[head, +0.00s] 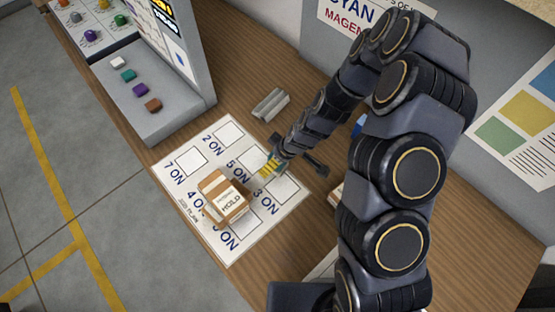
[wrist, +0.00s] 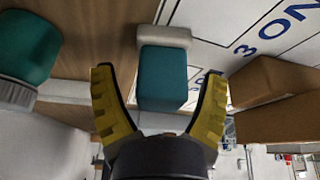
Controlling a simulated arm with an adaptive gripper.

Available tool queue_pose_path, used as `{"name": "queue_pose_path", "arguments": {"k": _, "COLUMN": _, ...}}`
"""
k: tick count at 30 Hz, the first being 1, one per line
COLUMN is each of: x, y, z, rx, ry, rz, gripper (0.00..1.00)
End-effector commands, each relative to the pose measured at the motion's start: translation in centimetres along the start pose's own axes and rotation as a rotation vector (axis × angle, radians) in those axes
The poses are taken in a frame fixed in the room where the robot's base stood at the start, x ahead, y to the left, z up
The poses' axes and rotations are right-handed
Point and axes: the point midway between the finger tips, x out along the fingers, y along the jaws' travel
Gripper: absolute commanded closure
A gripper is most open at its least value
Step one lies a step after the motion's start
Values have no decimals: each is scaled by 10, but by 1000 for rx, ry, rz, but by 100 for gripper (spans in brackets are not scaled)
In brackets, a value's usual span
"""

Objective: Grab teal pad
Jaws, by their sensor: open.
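A teal block-shaped pad (wrist: 163,77) with a pale grey end piece (wrist: 164,38) is in the middle of the wrist view. My gripper (wrist: 160,88) has its yellow fingers apart, one on each side of the teal pad, with visible gaps. In the head view my gripper (head: 269,165) is low over the white job plan sheet (head: 232,257), near the 5 ON and 3 ON squares. I cannot make out the pad between the fingers there. A separate small teal piece (head: 128,76) sits on the grey ledge.
A cardboard MOLD box (head: 222,196) stands on the sheet left of my gripper. A grey holder (head: 270,104) lies behind. A rounded teal object (wrist: 28,50) is at the wrist view's upper left. White, purple and brown pieces line the ledge (head: 165,120).

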Motion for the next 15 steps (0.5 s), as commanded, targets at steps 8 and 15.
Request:
{"name": "queue_pose_path", "arguments": {"k": 8, "x": 1, "y": 0, "z": 0, "rx": -1, "ry": 0, "rz": 0, "gripper": 51}}
{"name": "queue_pose_path", "arguments": {"k": 15, "x": 0, "y": 0, "z": 0, "rx": -1, "ry": 0, "rz": 0, "gripper": 93}}
